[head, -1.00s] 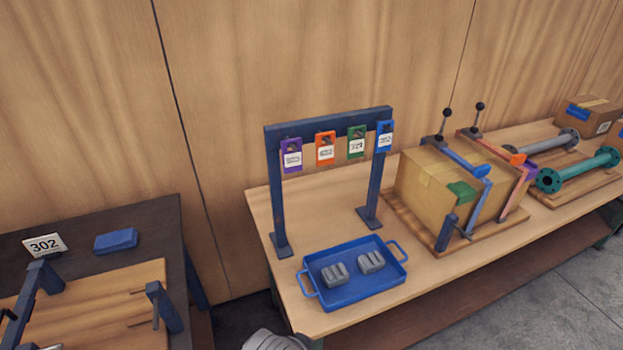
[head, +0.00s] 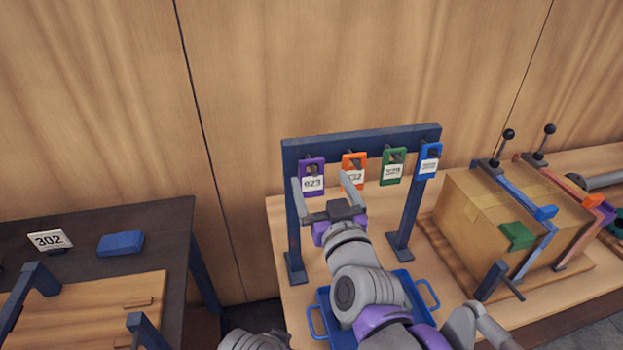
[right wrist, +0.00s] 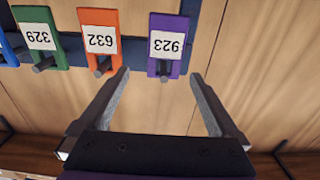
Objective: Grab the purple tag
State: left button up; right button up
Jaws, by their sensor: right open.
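The purple tag (head: 312,177) hangs at the left end of the dark blue rack (head: 365,139) and bears a white label reading 923. It also shows in the right wrist view (right wrist: 167,46), upside down, beyond and between the fingertips. My right gripper (head: 323,182) is open and empty just in front of the rack, its fingers either side of the purple tag's line. In the right wrist view the open fingers (right wrist: 160,75) appear apart from the tag. My left gripper is not in view.
An orange tag (head: 354,169) hangs just right of the purple one, near my right finger. A green tag (head: 393,167) and a blue tag (head: 428,162) hang further right. A blue tray (head: 428,292) lies below my arm. A clamped cardboard box (head: 470,222) stands to the right.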

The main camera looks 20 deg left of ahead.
aim_at(312, 169)
jog(key=shift+a+x, duration=0.25)
jog(key=shift+x, duration=2.55)
jog(key=shift+s+d+f, duration=0.1)
jog(key=shift+s, duration=0.15)
jog(key=c, duration=1.4)
